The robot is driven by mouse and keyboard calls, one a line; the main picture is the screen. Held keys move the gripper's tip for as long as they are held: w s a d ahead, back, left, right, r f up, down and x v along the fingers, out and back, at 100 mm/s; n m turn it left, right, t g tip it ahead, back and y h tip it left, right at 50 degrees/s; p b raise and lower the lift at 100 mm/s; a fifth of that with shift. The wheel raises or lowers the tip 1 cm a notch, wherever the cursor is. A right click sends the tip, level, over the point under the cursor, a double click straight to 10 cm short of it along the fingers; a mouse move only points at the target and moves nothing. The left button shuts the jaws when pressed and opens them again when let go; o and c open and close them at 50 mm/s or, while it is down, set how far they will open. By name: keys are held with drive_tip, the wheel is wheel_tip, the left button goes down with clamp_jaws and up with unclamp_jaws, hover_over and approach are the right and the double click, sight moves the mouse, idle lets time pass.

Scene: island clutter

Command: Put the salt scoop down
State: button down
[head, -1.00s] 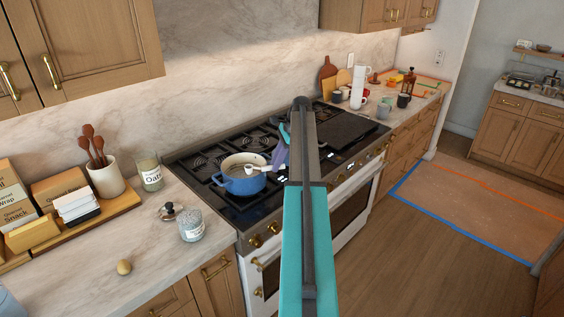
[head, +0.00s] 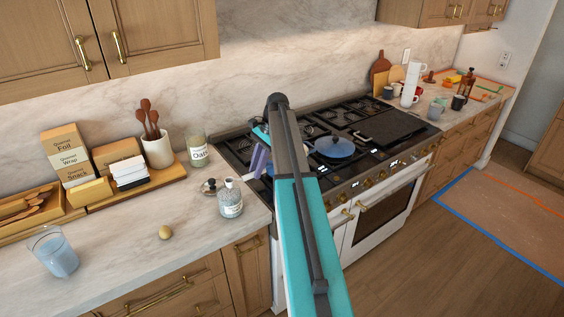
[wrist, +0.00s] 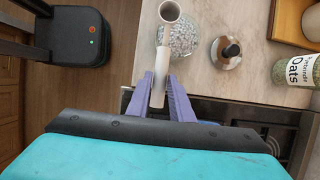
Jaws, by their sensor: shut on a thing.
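The white salt scoop (wrist: 161,68) is held by its handle between the purple fingers of my gripper (wrist: 160,82). Its round bowl points away from the fingers, towards the top of the wrist view. In that view the bowl overlaps the glass jar (wrist: 184,38) of pale grains; the height gap is unclear. A lid with a dark knob (wrist: 226,52) lies on the counter beside the jar.
An oats jar (head: 197,150), a utensil crock (head: 157,150) and a wooden board with boxes (head: 170,176) stand behind. A glass (head: 54,252) and a small round item (head: 165,232) are left. The blue pot (head: 335,148) sits on the stove. Counter front is mostly clear.

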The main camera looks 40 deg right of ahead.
drive_tip(key=a+f+n+g+b, duration=0.15)
drive_tip(key=a+n, duration=0.45)
drive_tip(key=a, duration=1.6)
drive_tip(key=s+a+f+n+g+b, duration=0.1)
drive_tip(key=s+a+f+n+b, duration=0.1)
drive_tip(key=a+f+b, duration=0.4)
drive_tip(key=s+a+b, duration=0.1)
drive_tip(key=a, duration=0.2)
drive_tip(key=shift+a+f+g+h, duration=0.25)
drive_tip(key=shift+a+g+h, duration=0.05)
drive_tip(key=shift+g+h, duration=0.1)
drive_tip(key=shift+a, duration=0.15)
